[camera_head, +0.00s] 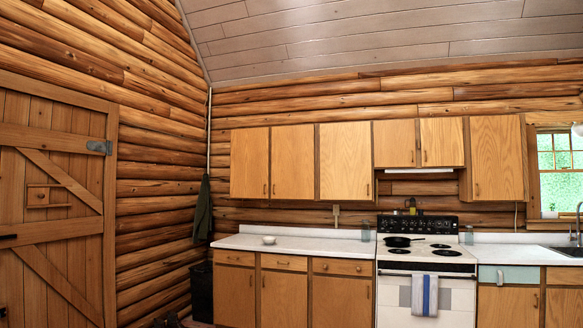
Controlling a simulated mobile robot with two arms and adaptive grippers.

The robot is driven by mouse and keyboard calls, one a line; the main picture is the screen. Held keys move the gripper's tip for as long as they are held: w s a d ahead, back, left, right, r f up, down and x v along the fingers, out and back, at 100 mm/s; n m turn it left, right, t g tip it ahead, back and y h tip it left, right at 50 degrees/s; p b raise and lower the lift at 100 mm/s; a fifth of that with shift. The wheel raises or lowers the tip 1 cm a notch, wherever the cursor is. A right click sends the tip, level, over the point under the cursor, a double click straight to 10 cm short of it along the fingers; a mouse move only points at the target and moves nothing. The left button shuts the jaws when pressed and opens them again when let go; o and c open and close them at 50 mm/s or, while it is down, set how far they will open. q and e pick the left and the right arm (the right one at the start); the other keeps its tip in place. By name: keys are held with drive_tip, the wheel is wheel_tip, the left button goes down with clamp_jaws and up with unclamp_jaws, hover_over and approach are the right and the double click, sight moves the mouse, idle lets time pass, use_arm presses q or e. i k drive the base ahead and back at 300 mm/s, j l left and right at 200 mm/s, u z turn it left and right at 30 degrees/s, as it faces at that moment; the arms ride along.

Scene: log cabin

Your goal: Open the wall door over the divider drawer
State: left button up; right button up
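A row of wooden wall cabinets hangs on the log wall, all doors shut. From left to right are a first door (250,162), a second door (292,162), a wider third door (345,162), two short doors (395,143) above the stove, and a right door (498,157) beside the window. Under the counter are shut drawers: a left one (234,257), a middle one (284,262) and a wider one (342,266). A pale blue front (510,275) sits right of the stove. I cannot tell which drawer is the divider drawer. Neither gripper is in view.
A white stove (397,261) with a black pan (402,241) and hanging towel (425,294) stands between the counters. A small bowl (269,240) sits on the left counter (300,246). A black bin (201,292) stands in the corner. A plank door (50,215) fills the left.

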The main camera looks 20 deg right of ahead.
sight(293, 147)
drive_tip(key=i+l+z, duration=0.2)
drive_tip(key=i, duration=0.2)
drive_tip(key=i+z, duration=0.15)
drive_tip(key=i, duration=0.3)
drive_tip(key=i+z, duration=0.25)
drive_tip(key=i, duration=3.35)
drive_tip(key=i+l, duration=0.1)
drive_tip(key=i, duration=0.9)
